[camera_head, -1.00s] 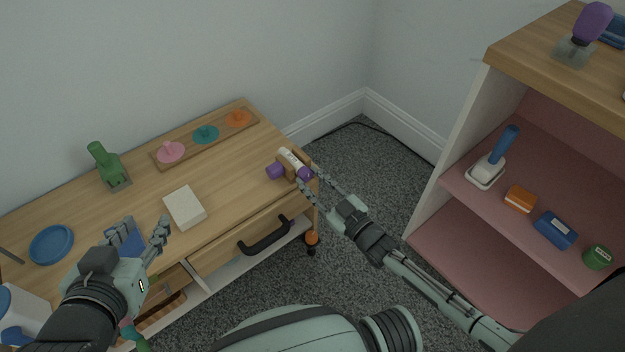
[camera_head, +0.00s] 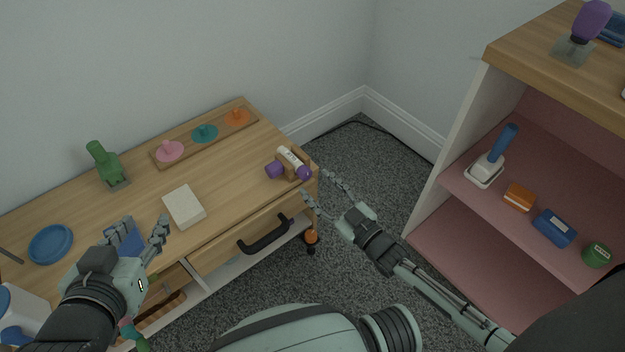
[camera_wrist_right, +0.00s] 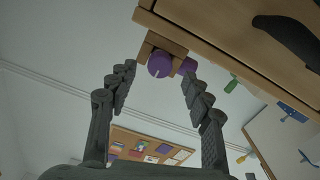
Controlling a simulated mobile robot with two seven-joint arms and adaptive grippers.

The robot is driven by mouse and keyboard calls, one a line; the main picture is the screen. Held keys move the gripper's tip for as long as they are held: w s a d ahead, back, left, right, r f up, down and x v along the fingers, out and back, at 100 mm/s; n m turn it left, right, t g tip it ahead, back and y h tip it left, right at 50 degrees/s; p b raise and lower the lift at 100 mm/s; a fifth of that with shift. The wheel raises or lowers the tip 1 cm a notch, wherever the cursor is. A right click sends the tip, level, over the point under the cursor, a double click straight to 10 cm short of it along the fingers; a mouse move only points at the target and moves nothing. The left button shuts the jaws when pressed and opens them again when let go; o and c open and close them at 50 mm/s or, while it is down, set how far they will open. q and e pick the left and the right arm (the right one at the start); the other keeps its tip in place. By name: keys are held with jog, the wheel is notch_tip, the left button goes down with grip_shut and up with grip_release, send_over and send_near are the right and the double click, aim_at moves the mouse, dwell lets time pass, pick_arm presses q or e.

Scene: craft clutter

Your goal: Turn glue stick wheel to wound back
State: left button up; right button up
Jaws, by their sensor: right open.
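The glue stick (camera_head: 291,160) has a white barrel and lies in a wooden holder (camera_head: 282,158) at the right end of the desk. Its purple wheel (camera_head: 304,173) faces the desk's edge; in the right wrist view the wheel (camera_wrist_right: 160,64) shows a pale mark on its face. My right gripper (camera_head: 313,182) is open and empty, just off the wheel. In the wrist view its fingers (camera_wrist_right: 157,80) stand apart on either side of the wheel, not touching it. My left gripper (camera_head: 144,221) is spread open over the desk's front left, in front of a blue item (camera_head: 125,242).
A purple piece (camera_head: 275,170) sits left of the wheel. The desk also holds a white block (camera_head: 184,207), green bottle-like object (camera_head: 108,164), blue plate (camera_head: 51,244) and knobbed board (camera_head: 185,148). A shelf unit (camera_head: 450,160) stands right, with open floor between.

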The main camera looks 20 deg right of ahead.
jog(key=v, duration=0.9)
